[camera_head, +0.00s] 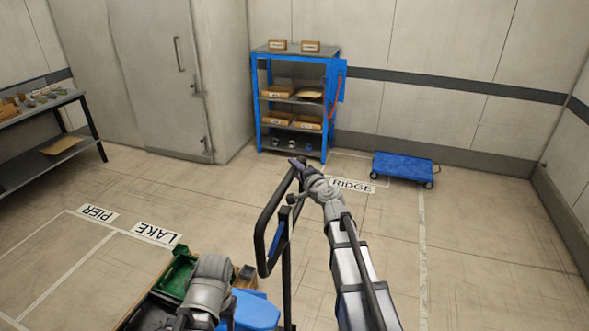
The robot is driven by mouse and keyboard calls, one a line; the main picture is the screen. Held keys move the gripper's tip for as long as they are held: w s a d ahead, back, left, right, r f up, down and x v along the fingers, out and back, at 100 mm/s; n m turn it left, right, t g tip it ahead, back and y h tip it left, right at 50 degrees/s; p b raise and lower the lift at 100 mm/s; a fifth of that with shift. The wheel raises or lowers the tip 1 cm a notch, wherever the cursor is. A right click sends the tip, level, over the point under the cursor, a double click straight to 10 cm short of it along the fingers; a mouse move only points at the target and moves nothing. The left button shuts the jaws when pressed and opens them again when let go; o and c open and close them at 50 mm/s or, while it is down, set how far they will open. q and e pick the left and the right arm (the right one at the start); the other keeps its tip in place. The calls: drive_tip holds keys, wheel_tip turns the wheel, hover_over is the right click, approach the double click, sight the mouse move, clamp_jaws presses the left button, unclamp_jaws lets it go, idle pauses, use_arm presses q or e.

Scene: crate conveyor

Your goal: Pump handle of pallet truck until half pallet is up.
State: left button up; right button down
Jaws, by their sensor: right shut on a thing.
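The pallet truck's handle (264,226) is a dark loop on a dark upright bar, with blue parts on it. It stands raised and tilted in the middle foreground. My right gripper (299,166) is shut on the top of the handle loop. My left arm shows at the bottom left, but its jaws are not visible. A green crate (176,274) and a blue object (256,312) are low at the bottom edge, partly behind my left arm. The half pallet cannot be made out clearly, so its height cannot be told.
A blue shelf rack (260,100) with boxes stands at the back wall. A blue flat cart (404,167) is right of it, near the RIDGE floor label (352,185). A dark workbench (48,103) stands at the far left. The floor between is mostly clear.

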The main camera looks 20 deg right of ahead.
drive_tip(key=s+d+f+m+t+b, duration=0.2)
drive_tip(key=s+d+f+b, duration=0.5)
drive_tip(key=d, duration=0.8)
drive_tip(key=s+d+f+m+t+b, duration=0.1)
drive_tip(key=s+d+f+m+b, duration=0.1)
drive_tip(key=s+d+f+b, duration=0.5)
drive_tip(key=s+d+f+m+t+b, duration=0.2)
drive_tip(key=s+d+f+b, duration=0.4)
drive_tip(key=s+d+b, duration=1.1)
drive_tip(key=shift+s+d+f+t, duration=0.3)
drive_tip(key=shift+s+d+f, duration=0.1)
drive_tip(key=shift+d, duration=3.6)
